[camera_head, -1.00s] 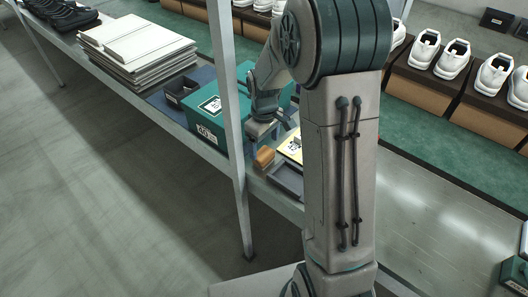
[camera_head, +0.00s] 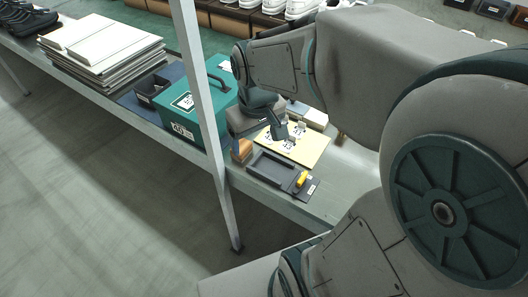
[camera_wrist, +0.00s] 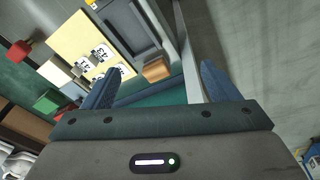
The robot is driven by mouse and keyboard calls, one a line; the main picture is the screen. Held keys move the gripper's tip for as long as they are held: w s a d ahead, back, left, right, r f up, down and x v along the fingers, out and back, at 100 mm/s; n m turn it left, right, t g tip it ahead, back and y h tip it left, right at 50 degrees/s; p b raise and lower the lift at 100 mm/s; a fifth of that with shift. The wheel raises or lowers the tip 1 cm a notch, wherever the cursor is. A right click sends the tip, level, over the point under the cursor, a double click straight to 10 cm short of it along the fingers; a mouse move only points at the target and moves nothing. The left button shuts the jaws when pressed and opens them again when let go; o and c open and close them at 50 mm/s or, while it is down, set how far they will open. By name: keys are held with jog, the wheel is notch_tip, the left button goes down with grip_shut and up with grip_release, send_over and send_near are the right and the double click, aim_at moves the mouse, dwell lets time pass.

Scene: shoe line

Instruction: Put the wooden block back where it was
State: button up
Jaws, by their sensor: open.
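The wooden block (camera_head: 241,150) is small and orange-brown. It rests on the bench between the teal box (camera_head: 196,108) and the dark grey tray (camera_head: 272,170). In the wrist view the block (camera_wrist: 156,70) shows beyond the gap between my fingertips, clear of both fingers. My gripper (camera_wrist: 160,82) is open and empty, its two blue fingers spread wide. In the head view my gripper (camera_head: 264,132) hangs just above and behind the block, in front of the teal box's right end.
A yellow board (camera_head: 300,148) with number cards lies behind the tray, which has a yellow item at its right end. The bench post (camera_head: 205,110) stands close to the block. Red and green blocks (camera_wrist: 20,52) show in the wrist view. Stacked boards (camera_head: 105,45) lie left.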

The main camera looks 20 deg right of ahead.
jog(key=s+m, duration=0.2)
jog(key=s, duration=0.4)
jog(key=shift+s+t, duration=0.3)
jog(key=shift+t, duration=0.1)
jog(key=shift+r, duration=0.1)
jog(key=shift+w+p+v, duration=0.25)
jog(key=shift+p+v, duration=0.95)
jog(key=shift+r, duration=0.1)
